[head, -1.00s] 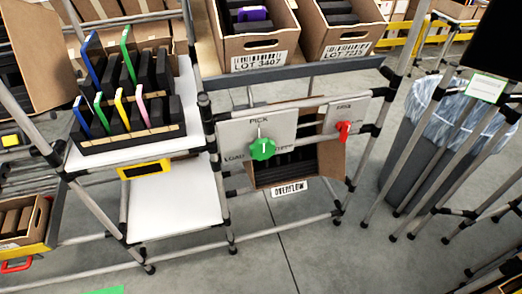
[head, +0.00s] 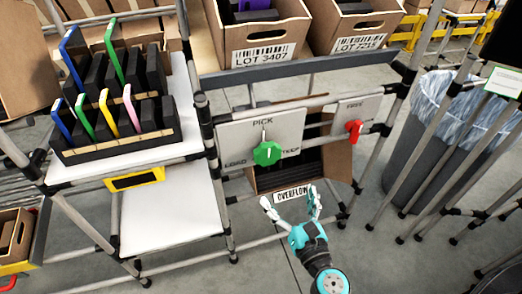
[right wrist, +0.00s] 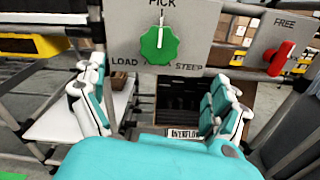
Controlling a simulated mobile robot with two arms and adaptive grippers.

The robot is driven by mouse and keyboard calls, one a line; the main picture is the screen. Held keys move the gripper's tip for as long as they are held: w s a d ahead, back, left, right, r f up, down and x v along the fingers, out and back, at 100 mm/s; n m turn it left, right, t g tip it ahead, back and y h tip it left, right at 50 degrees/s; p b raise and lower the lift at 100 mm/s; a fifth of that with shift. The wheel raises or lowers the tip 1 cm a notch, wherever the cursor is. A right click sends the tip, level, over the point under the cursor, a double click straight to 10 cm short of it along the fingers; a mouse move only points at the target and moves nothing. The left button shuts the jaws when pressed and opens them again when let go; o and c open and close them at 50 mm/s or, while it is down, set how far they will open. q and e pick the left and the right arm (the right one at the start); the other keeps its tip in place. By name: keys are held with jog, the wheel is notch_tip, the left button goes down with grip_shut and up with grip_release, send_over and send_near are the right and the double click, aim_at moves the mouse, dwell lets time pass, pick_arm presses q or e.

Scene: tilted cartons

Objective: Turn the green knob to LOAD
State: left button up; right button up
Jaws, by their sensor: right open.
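The green knob (head: 267,153) sits on a grey panel (head: 290,130) on the rack's front, with PICK above it, LOAD to its left and a partly hidden label to its right. Its white pointer points up at PICK. In the right wrist view the knob (right wrist: 159,45) shows ahead, and the right label reads STEEP. My right gripper (head: 291,203) is open and empty, below the knob and apart from it. Its two spread fingers also show in the right wrist view (right wrist: 158,105). My left gripper is not in view.
A red knob (head: 354,129) marked FREE is on a second panel to the right. An OVERFLOW carton (head: 260,180) is behind and below the panels. Rack tubes run around them. A lined bin (head: 410,150) stands at right, a shelf of dark slots (head: 120,150) at left.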

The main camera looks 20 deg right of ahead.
jog(key=p, duration=0.2)
send_near(269, 156)
jog(key=w+p, duration=0.1)
jog(key=w, duration=0.9)
jog(key=shift+a, duration=0.1)
jog(key=shift+w, duration=0.75)
jog(key=shift+c, duration=0.2)
jog(key=c, duration=1.1)
